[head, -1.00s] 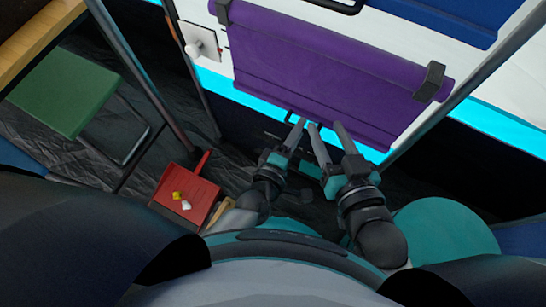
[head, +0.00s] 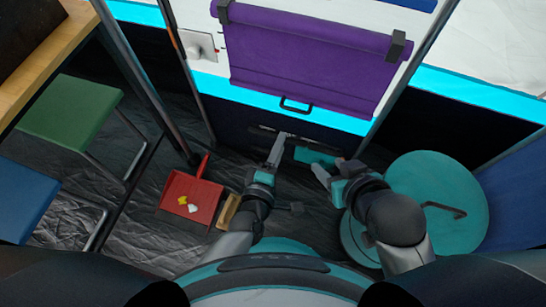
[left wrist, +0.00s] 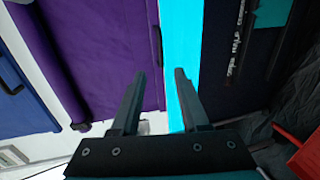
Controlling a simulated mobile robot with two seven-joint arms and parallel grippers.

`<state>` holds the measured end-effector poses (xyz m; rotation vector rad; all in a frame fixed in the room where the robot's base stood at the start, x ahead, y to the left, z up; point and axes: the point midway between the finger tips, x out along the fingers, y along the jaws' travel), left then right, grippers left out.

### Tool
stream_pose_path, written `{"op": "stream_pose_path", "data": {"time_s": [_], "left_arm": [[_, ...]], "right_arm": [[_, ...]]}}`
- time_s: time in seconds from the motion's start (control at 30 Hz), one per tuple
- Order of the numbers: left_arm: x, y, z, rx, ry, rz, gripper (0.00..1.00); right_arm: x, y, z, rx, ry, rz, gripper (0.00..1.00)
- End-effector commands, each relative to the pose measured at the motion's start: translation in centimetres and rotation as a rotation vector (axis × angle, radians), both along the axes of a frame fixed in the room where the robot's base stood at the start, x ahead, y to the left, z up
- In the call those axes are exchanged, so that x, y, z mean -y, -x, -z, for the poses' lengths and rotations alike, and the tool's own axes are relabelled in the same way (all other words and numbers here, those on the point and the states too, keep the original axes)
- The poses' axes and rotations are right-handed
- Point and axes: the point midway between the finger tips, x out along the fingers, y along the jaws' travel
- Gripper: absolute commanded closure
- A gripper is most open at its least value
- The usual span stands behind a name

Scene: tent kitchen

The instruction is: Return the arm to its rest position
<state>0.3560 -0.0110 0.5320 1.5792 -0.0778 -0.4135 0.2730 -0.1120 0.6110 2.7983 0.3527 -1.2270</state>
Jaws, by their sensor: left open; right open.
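My left gripper (head: 279,142) is low in the middle of the head view, in front of the dark lower wall panel. It is open, and its two fingers stand apart with nothing between them in the left wrist view (left wrist: 160,78). My right gripper (head: 322,170) is to its right, at a similar height. It is open and I see nothing held in it, though its fingers are partly hidden by its own body. Both arms are folded close in front of my body and the grippers are apart.
A purple roll-up cover (head: 305,65) with a dark handle (head: 294,105) hangs on the wall ahead. A red dustpan (head: 190,197) with yellow and white bits lies on the floor. A green stool (head: 72,110) and blue stool (head: 22,195) stand left; a round teal lid (head: 440,190) is right.

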Motion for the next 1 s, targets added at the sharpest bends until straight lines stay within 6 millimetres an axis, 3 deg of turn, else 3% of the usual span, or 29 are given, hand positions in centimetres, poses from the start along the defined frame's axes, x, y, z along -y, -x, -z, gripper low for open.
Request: {"op": "stream_pose_path", "data": {"time_s": [0.77,1.0], "left_arm": [[0.1,0.0,-0.2,0.002,-0.007,0.007,0.55],[0.6,0.9,-2.5,0.041,-0.234,0.186,0.55]], "right_arm": [[0.3,0.2,0.0,-0.021,0.010,0.003,0.50],[0.3,0.2,0.0,-0.021,0.010,0.003,0.50]]}}
